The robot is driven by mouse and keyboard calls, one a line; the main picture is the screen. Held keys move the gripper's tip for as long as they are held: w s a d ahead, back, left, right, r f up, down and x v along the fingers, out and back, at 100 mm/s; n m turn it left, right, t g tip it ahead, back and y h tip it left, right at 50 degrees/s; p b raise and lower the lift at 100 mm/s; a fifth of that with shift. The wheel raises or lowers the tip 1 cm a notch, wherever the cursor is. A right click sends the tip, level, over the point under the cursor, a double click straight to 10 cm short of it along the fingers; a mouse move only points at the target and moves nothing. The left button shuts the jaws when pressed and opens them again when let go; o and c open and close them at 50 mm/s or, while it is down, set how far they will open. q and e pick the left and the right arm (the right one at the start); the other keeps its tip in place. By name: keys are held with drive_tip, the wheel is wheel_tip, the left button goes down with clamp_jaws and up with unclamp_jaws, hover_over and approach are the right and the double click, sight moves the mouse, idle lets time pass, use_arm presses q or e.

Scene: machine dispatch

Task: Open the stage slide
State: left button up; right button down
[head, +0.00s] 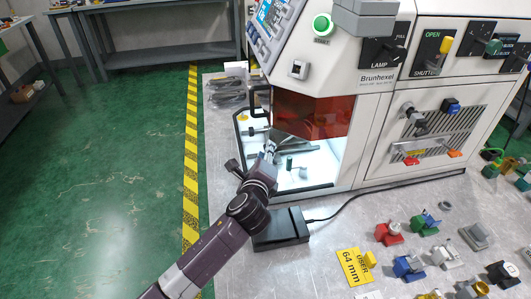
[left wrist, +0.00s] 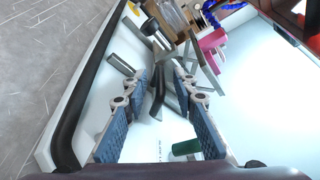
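The machine (head: 377,77) has an open-fronted, lit chamber (head: 322,160) below an orange window. My left gripper (head: 269,149) reaches into this chamber from the front left. In the left wrist view my left gripper (left wrist: 163,84) is open, with its two blue-padded fingers apart. A black handle (left wrist: 157,98) on grey metal parts lies between the fingers in the picture; I cannot tell whether they touch it. It appears to belong to the stage slide, whose travel I cannot make out. A green-capped knob (left wrist: 186,148) is near the right finger. My right gripper is not in view.
A black rail (left wrist: 85,95) edges the white chamber floor on the left. A pink block (left wrist: 211,40) is further in. A black box (head: 281,229) with a cable is in front of the machine.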

use_arm(q)
drive_tip(key=shift+w, duration=0.15)
drive_tip(key=shift+c, duration=0.7)
clamp_jaws()
drive_tip(key=shift+a, duration=0.1)
drive_tip(key=shift+a+p, duration=0.25)
drive_tip(key=shift+p, duration=0.15)
drive_tip(key=s+a+p, duration=0.1)
drive_tip(key=a+p, duration=0.1)
drive_tip(key=a, duration=0.2)
drive_tip(key=s+a+p, duration=0.1)
drive_tip(key=a+p, duration=0.1)
drive_tip(key=a, duration=0.3)
drive_tip(key=a+p, duration=0.2)
drive_tip(key=a, duration=0.2)
drive_tip(key=shift+s+a, duration=0.15)
drive_tip(key=shift+s, duration=0.25)
drive_tip(key=shift+s+a, duration=0.15)
drive_tip(key=shift+a, duration=0.55)
